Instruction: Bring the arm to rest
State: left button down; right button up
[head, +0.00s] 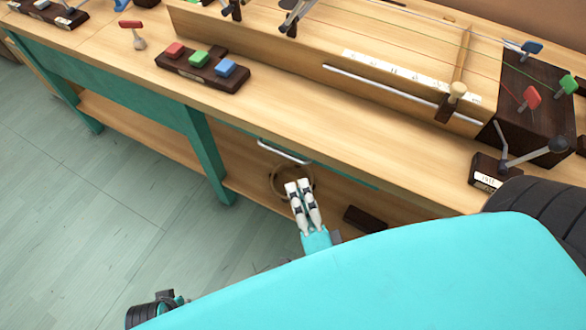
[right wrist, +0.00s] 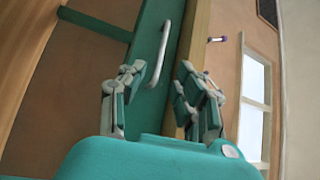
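My right gripper (head: 298,184) is in front of the workbench, below the edge of its top, near a silver bar handle (head: 284,151). The same handle (right wrist: 160,55) shows on the teal front, seen between the fingertips. I cannot tell whether the gripper touches anything.
The wooden bench top (head: 270,105) carries a block with red, green and blue keys (head: 202,65), a long stringed box (head: 370,75) and a dark lever base (head: 490,171). A teal bench leg (head: 208,155) stands left of my gripper. Open floor (head: 90,210) lies at left.

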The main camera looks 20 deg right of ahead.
jog(key=shift+s+a+f, duration=0.1)
jog(key=shift+s, duration=0.8)
